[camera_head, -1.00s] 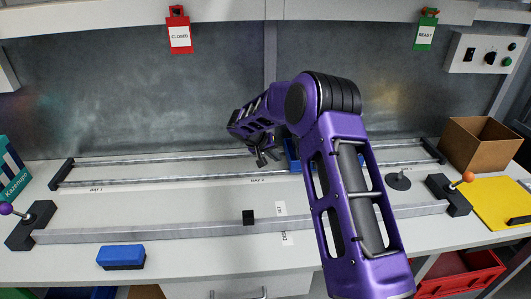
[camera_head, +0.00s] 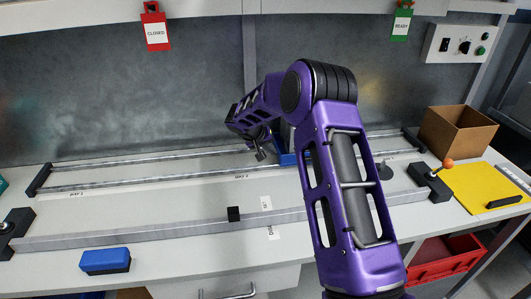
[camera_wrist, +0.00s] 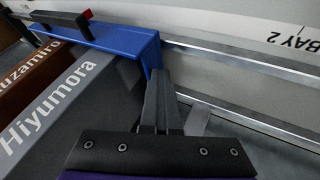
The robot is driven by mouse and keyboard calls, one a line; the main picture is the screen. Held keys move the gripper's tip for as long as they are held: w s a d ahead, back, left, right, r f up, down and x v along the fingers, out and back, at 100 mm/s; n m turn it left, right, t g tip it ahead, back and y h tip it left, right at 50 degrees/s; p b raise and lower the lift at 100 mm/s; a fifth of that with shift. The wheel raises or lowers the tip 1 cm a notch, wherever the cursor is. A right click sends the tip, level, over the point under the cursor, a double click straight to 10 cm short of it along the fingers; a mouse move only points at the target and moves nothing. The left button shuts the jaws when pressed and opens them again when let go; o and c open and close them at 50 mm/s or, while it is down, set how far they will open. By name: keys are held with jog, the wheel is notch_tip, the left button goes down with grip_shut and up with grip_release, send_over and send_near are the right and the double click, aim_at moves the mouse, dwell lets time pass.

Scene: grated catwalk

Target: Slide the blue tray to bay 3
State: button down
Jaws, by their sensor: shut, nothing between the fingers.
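The blue tray (camera_head: 288,159) sits on the rear pair of rails, right of the BAY 2 label (camera_head: 240,177), mostly hidden behind my arm in the head view. In the wrist view its blue end wall (camera_wrist: 125,43) shows, with a grey box marked Hiyumora (camera_wrist: 60,105) beside it. My gripper (camera_head: 261,155) is at the tray's left end in the head view. Its fingers (camera_wrist: 160,78) are shut and empty, right beside the tray's end wall; contact is hard to tell.
A blue-topped block (camera_head: 106,261) lies at the front left. An orange-knobbed lever (camera_head: 448,164), an open cardboard box (camera_head: 456,135) and a yellow mat (camera_head: 485,188) are on the right.

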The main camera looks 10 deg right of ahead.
jog(key=d+b, duration=0.2)
jog(key=d, duration=2.5)
jog(key=shift+d, duration=0.35)
jog(key=shift+a, duration=0.1)
